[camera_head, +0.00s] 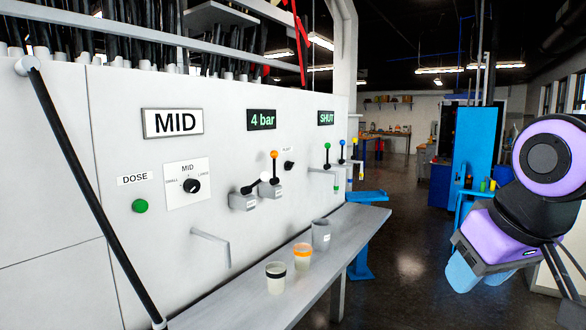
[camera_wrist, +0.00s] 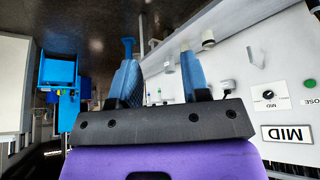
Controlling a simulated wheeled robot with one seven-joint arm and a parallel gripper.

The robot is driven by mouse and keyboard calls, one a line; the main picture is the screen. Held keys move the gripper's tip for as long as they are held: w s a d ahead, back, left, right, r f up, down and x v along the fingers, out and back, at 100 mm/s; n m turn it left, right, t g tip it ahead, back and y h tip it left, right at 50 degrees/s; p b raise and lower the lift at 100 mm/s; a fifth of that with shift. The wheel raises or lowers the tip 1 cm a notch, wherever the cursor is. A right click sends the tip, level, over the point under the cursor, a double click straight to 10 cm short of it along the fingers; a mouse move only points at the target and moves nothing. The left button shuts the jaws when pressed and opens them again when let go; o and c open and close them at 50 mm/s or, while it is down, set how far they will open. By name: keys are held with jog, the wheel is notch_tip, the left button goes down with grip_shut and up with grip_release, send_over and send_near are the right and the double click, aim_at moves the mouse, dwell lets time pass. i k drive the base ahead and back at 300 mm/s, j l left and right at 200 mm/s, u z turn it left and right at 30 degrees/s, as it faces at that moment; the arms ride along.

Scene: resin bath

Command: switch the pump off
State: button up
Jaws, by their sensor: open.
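The white control panel (camera_head: 130,80) stands on the left in the head view. Below the green "4 bar" display (camera_head: 261,120) are two grey lever boxes. The lever with an orange knob (camera_head: 274,154) stands upright. The lever with a pale knob (camera_head: 265,176) leans over to the right. A small black knob (camera_head: 289,165) sits to their right under a tiny label. I cannot read which control is the pump's. My gripper (camera_head: 482,276) is open and empty, well right of the panel. The wrist view shows its two blue fingers (camera_wrist: 168,58) apart, with the panel inverted behind.
A grey shelf (camera_head: 345,240) below the panel holds several cups. A spout (camera_head: 213,247) and a slanted black bar (camera_head: 90,185) project in front of the panel. Farther right are a "SHUT" display (camera_head: 326,118) and coloured levers (camera_head: 327,147). The floor (camera_head: 410,265) is open between shelf and gripper.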

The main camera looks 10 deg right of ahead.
aim_at(288, 165)
jog(key=i+l+u, duration=0.1)
jog(key=u, duration=0.65)
jog(key=i+l+u, duration=0.15)
jog(key=l+u, duration=0.2)
jog(key=l, duration=0.2)
jog(key=l+u, duration=0.75)
jog(key=l, duration=1.25)
jog(key=k+l+u, duration=0.1)
jog(key=l, duration=0.8)
jog(key=l+u, duration=0.1)
jog(key=l, duration=0.8)
jog(key=k, duration=0.1)
